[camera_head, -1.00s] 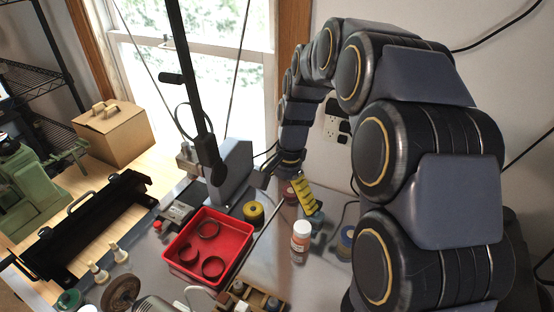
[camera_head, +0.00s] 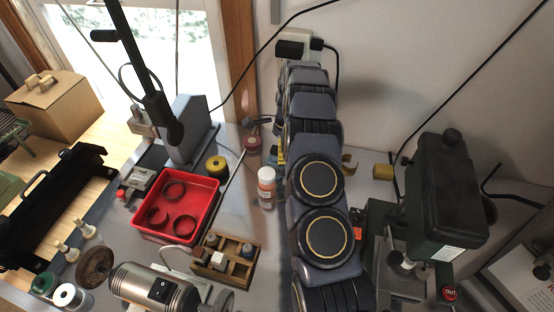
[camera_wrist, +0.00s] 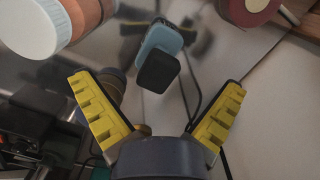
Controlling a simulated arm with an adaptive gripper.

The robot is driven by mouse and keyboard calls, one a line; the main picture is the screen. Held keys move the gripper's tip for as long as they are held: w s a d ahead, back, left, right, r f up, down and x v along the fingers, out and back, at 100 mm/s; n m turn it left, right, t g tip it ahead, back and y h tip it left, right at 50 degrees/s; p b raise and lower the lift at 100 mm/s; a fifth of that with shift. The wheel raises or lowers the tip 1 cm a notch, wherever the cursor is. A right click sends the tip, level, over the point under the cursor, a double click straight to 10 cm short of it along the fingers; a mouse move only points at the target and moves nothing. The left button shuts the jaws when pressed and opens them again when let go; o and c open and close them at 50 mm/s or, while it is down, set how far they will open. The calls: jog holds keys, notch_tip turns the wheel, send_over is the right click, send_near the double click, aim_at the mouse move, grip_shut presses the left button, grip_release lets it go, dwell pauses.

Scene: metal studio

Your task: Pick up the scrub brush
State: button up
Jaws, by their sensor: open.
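A light-blue and black object (camera_wrist: 160,58), which looks like the scrub brush, lies on the grey bench in the wrist view. It appears just beyond the fingertips, between them in the picture and apart from both. In the head view my arm hides most of that spot. My gripper (camera_wrist: 158,88) is open and empty, with its two yellow ridged fingers spread wide. In the head view only a bit of yellow finger (camera_head: 281,157) shows beside my arm.
A white-capped orange bottle (camera_head: 266,188) stands close by; its cap (camera_wrist: 30,22) fills the wrist view's upper left. A dark red roll (camera_head: 252,144) is near too. A red tray (camera_head: 206,233) and wooden organiser (camera_head: 240,270) stand left of my arm.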

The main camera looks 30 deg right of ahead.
aim_at(276, 160)
jog(key=f, duration=0.5)
jog(key=shift+a, duration=0.4)
jog(key=c, duration=1.2)
jog(key=shift+c, duration=0.2)
jog(key=shift+r, duration=0.1)
